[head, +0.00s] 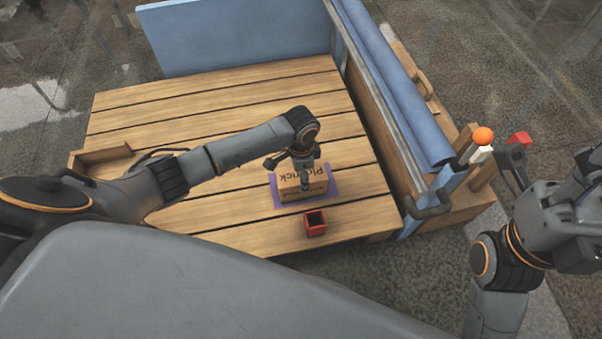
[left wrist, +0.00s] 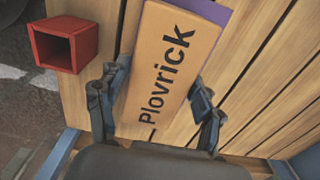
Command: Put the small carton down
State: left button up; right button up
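The small carton (head: 301,187) is a tan box with dark "Plovrick" lettering. It sits over a purple mat (head: 333,193) near the front edge of the wooden deck; its underside is hidden, so I cannot tell whether it bears fully on the mat. In the head view, my left gripper (head: 304,178) points down onto the carton. My right gripper (head: 515,165) is away at the right; its fingers are not clear.
A red open-topped box (head: 316,223) stands close in front of the carton; it also shows in the left wrist view (left wrist: 64,44). A blue side panel (head: 400,85) bounds the deck at the right. An orange ball (head: 483,136) tops a post there. The rear deck is clear.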

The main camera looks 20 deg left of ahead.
pick_arm(q)
jog(key=shift+o, duration=0.6)
jog(key=shift+r, duration=0.1)
